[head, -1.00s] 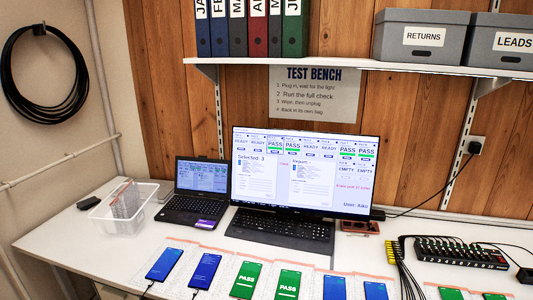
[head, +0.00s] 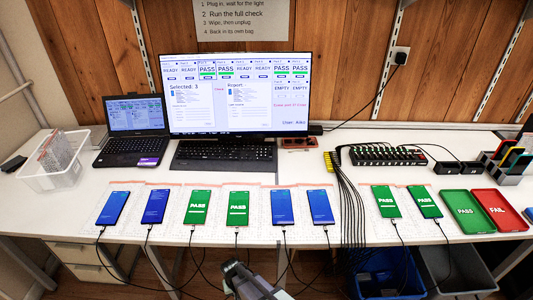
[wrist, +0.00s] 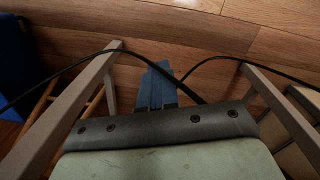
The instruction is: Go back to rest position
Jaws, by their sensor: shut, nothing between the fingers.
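My gripper (head: 232,268) shows at the bottom of the head view, below and in front of the table's front edge. It is clear of the phones. In the wrist view its blue fingers (wrist: 158,86) are together with nothing between them, above the wooden floor. Black cables cross the wrist view near the fingers; I cannot tell whether any touches them. A row of phones lies on the table (head: 75,208), each on a bag: blue-screened ones such as the leftmost phone (head: 113,208), and green ones marked PASS (head: 197,207).
Cables hang over the table's front edge around my gripper. A green PASS tray (head: 467,212) and red FAIL tray (head: 501,211) lie at right. A blue bin (head: 390,275) stands below. A laptop (head: 133,148), monitor (head: 235,113), black hub (head: 387,155) and white basket (head: 50,177) stand behind.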

